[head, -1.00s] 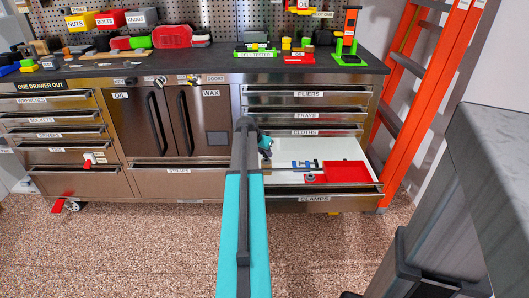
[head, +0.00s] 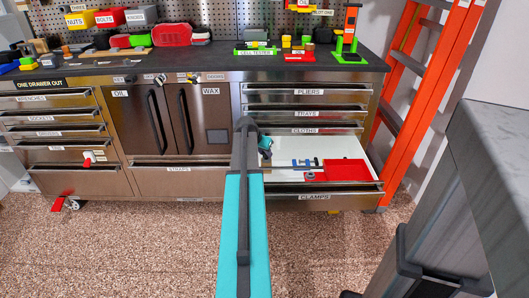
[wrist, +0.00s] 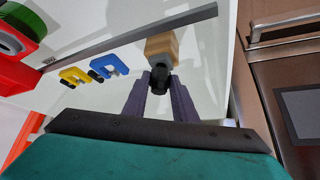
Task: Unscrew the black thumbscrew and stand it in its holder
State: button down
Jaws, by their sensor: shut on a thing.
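The black thumbscrew (wrist: 160,78) is between the fingertips of my gripper (wrist: 160,84) in the wrist view. My gripper is shut on it. A tan block (wrist: 161,46) lies right beyond the thumbscrew; I cannot tell whether the screw is still threaded into it. Both are above or in the open white drawer (head: 318,147). In the head view my arm hides the fingertips and the thumbscrew; only the teal wrist shows at the drawer's left side. I cannot make out the screw's holder for certain.
A yellow clamp (wrist: 75,76) and a blue clamp (wrist: 108,66) lie left of the block, beside a grey bar (wrist: 130,38). The cabinet front (wrist: 293,95) is close on the right in the wrist view. An orange ladder (head: 425,75) stands right.

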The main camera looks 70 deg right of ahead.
jog(key=shift+f, duration=0.55)
jog(key=c, duration=1.4)
grip_release()
jog(key=shift+o, duration=0.2)
jog(key=p+v, duration=0.2)
jog(key=v, duration=1.1)
jog(key=shift+a+r, duration=0.2)
jog(key=shift+r, duration=0.1)
jog(key=shift+w, duration=0.1)
